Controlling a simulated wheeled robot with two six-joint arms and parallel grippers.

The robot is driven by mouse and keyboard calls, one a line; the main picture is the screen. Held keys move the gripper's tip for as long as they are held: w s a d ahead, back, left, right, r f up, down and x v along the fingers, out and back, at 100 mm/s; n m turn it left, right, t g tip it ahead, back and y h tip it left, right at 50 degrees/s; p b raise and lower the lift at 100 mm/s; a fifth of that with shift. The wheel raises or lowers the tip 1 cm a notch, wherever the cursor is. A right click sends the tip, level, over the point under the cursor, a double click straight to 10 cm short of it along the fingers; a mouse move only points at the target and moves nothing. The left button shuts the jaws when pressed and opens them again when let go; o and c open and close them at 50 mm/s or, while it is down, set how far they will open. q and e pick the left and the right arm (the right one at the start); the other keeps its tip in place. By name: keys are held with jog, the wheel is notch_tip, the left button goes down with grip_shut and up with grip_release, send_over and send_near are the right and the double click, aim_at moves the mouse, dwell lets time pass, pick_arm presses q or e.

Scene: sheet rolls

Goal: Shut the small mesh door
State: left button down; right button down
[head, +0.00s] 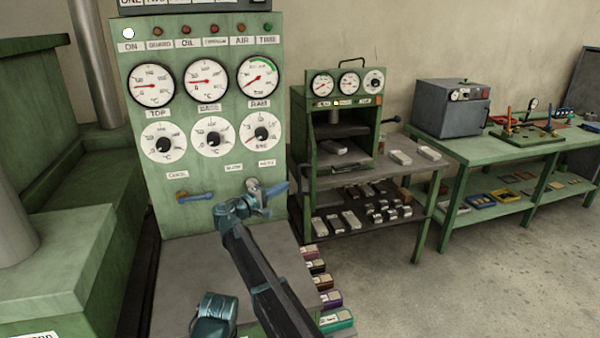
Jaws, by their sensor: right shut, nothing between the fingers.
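I see no small mesh door in the head view. My right gripper (262,206) is in front of the lower part of the green control panel (218,180), close to a lever on it. Its fingers are small here and partly blend with the lever; it is shut and holds nothing. I cannot tell whether it touches the panel. My left gripper is not in view.
A blue-handled lever (195,197) sits left on the panel, under several gauges. A grey shelf with small coloured boxes (330,299) lies below. The floor there is clear.

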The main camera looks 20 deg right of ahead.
jog(key=shift+w, duration=0.1)
jog(key=x, duration=1)
dwell(0.3)
